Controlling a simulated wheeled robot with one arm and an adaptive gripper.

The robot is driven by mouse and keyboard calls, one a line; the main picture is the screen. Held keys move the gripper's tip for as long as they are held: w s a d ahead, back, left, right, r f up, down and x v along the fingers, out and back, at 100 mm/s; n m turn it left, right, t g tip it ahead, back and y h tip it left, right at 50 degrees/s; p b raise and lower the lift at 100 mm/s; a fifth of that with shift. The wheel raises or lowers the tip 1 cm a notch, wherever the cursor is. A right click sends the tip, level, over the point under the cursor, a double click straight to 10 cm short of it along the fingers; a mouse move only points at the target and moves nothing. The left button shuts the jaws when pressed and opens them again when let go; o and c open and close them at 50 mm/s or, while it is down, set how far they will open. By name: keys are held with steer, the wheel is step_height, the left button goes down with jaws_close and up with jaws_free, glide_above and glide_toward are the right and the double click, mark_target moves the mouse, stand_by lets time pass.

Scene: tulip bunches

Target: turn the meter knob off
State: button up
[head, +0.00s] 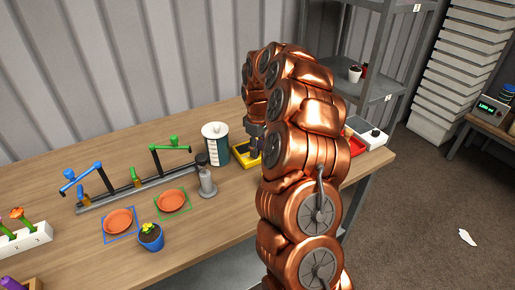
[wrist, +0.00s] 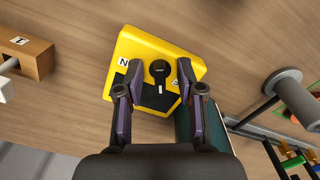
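A yellow meter box (wrist: 150,40) lies on the wooden table in the wrist view. Its black knob (wrist: 158,70) is near the middle of its face, with its narrow part toward the bottom of the picture. A white label with "N" shows left of the knob; another label at right is partly hidden by a finger. My gripper (wrist: 160,66) is open, one finger on each side of the knob, with gaps between. Whether the fingers are at knob height is unclear. In the head view, my arm hides most of the yellow box (head: 243,154).
A dark green and white container (head: 215,144) stands close beside the box, and a grey cylinder (head: 207,183) stands nearer. A wooden block (wrist: 36,58) is at the wrist view's left. A white box (head: 368,133) sits at the table's right end. Orange saucers (head: 118,221) lie left.

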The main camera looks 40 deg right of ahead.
step_height(320, 180, up, 12)
stand_by(0.6)
stand_by(0.5)
